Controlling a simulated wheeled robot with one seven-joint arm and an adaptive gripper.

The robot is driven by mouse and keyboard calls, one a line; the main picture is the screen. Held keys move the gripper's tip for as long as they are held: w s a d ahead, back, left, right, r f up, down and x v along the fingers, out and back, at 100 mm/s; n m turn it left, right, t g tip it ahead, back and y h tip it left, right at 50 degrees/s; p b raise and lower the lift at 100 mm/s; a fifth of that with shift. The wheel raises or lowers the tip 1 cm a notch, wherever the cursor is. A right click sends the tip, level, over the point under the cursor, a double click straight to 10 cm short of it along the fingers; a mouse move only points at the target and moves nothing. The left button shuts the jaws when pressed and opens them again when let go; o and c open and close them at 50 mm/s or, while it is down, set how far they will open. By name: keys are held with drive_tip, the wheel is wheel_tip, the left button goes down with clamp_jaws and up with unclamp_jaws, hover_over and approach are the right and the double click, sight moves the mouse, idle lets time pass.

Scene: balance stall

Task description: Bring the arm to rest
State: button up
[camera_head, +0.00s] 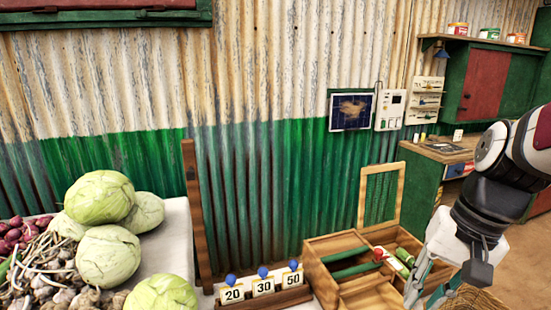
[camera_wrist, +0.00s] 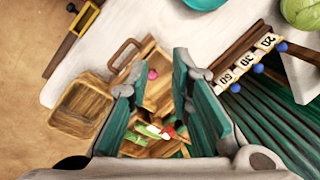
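My arm (camera_head: 490,200) comes in from the right edge in the head view, bent downward. My gripper (camera_head: 427,296) hangs at the lower right, just right of a wooden compartment box (camera_head: 320,246). In the wrist view, my gripper (camera_wrist: 152,77) shows two teal fingers standing apart with a clear gap. Nothing is held between them. The box's compartments show below and beyond the gap, with red, white and green items (camera_wrist: 158,131) and a pink round thing (camera_wrist: 153,73) in view. The fingertips are partly cut off in the head view.
White cards marked 20, 30 and 50 (camera_head: 263,286) stand in a wooden holder left of the box. Cabbages (camera_head: 108,256), garlic (camera_head: 45,270) and red onions (camera_head: 12,236) lie at left. A green cabinet (camera_head: 425,180) stands behind my arm. A wicker basket (camera_head: 470,300) is below it.

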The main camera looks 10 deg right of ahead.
drive_tip(key=s+a+r+n+t+h+p, duration=0.2)
drive_tip(key=s+a+r+n+p, duration=0.1)
drive_tip(key=s+a+r+n, duration=0.3)
wheel_tip(320, 180, up, 2)
drive_tip(key=s+a, duration=0.2)
drive_tip(key=shift+s+n+t, duration=0.3)
drive_tip(key=shift+n+t, duration=0.1)
